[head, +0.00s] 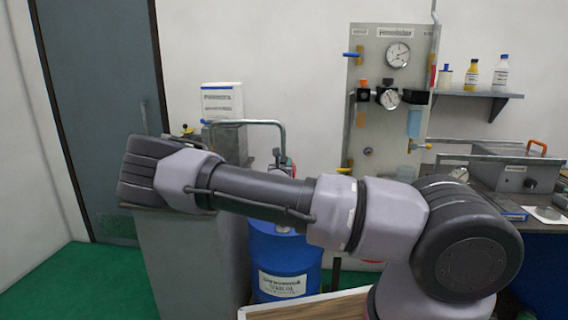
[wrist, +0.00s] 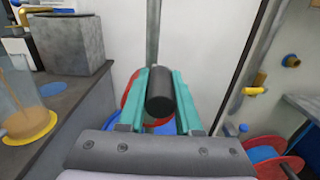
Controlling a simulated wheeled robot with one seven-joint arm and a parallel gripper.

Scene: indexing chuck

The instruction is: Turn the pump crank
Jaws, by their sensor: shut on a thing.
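In the wrist view, my gripper (wrist: 161,75) has its two teal fingers on either side of a black cylindrical crank handle (wrist: 160,95) and is shut on it. In the head view my arm hides the gripper and the crank. The blue drum (head: 288,262) stands below my arm. The pump (head: 283,160) shows only in part above the arm, and its bent grey spout pipe (head: 250,123) reaches left. In the wrist view, red and blue surfaces show partly behind the fingers.
A grey cabinet (head: 190,265) stands left of the drum, with a white box (head: 222,102) on or behind it. A gauge panel (head: 385,60) is on the back wall. A bench (head: 530,205) is at the right. Green floor shows at the left.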

